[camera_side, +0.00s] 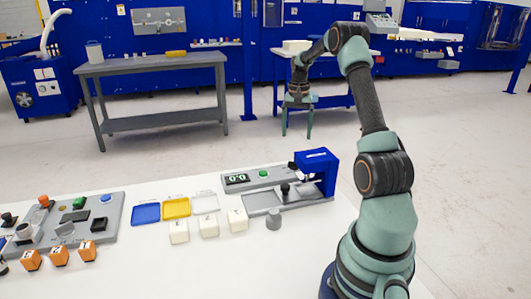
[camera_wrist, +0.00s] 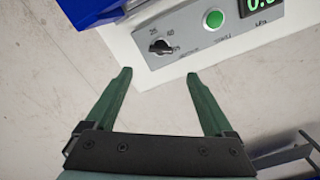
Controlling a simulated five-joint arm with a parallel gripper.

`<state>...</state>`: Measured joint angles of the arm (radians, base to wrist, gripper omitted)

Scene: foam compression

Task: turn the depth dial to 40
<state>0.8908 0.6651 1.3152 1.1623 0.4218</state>
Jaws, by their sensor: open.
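The depth dial is a small black knob (camera_wrist: 160,47) on the grey control panel (camera_wrist: 190,35), with small printed numbers around it that are too blurred to read surely. Its setting cannot be told. In the side view the dial (camera_side: 293,165) is a small dark knob beside the blue press. My gripper (camera_wrist: 158,75) is open and empty; its two green fingers point toward the panel, with the dial between and beyond their tips, not touched. In the side view my gripper (camera_side: 299,96) is raised above the table's far side.
A green button (camera_wrist: 214,18) and a display (camera_wrist: 262,5) sit on the panel. The blue press (camera_side: 318,162) stands at the panel's right end. White foam blocks (camera_side: 208,225), coloured trays (camera_side: 176,209) and a grey cylinder (camera_side: 273,218) lie nearby.

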